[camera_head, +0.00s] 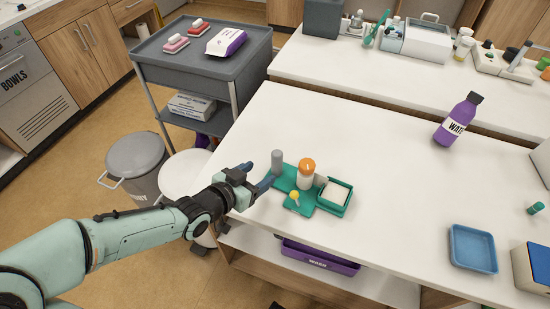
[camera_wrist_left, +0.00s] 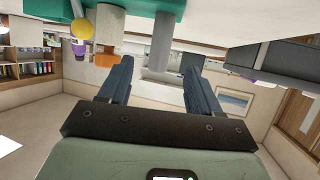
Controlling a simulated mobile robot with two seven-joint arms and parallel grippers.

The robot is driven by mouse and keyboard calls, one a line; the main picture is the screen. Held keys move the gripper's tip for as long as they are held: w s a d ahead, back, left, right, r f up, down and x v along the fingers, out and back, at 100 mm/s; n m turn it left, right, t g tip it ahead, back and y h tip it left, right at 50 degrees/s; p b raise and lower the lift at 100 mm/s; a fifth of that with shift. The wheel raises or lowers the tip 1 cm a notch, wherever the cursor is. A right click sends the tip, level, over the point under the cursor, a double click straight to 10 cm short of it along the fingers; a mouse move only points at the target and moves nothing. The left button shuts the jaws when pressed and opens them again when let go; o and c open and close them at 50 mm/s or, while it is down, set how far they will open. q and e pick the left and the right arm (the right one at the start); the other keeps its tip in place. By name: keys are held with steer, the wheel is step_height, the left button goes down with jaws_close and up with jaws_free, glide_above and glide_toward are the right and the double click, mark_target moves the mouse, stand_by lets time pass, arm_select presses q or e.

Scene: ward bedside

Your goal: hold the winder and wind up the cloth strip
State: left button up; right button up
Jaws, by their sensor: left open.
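The green winder base (camera_head: 284,184) lies on the white table near its left front edge. A grey upright post (camera_head: 277,160) stands at its back left; it also shows in the left wrist view (camera_wrist_left: 163,42). A yellow knob (camera_head: 294,195) sits at its front, also in the left wrist view (camera_wrist_left: 81,29). A white cylinder with an orange top (camera_head: 306,173) stands beside it.
A blue tray (camera_head: 473,247) and a purple water bottle (camera_head: 457,119) stand farther right. A grey cart (camera_head: 203,58) and a lidded bin (camera_head: 135,158) are left of the table. A purple box (camera_head: 318,257) is on the shelf below. The middle of the tabletop is clear.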

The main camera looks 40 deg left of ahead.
mark_target(273, 165)
arm_select(q)
steer(key=p+x, duration=0.2)
steer(key=shift+w+f, duration=0.1)
steer(key=shift+w, duration=0.15)
steer(key=x, duration=0.7)
steer(key=shift+w+f, duration=0.1)
jaws_close()
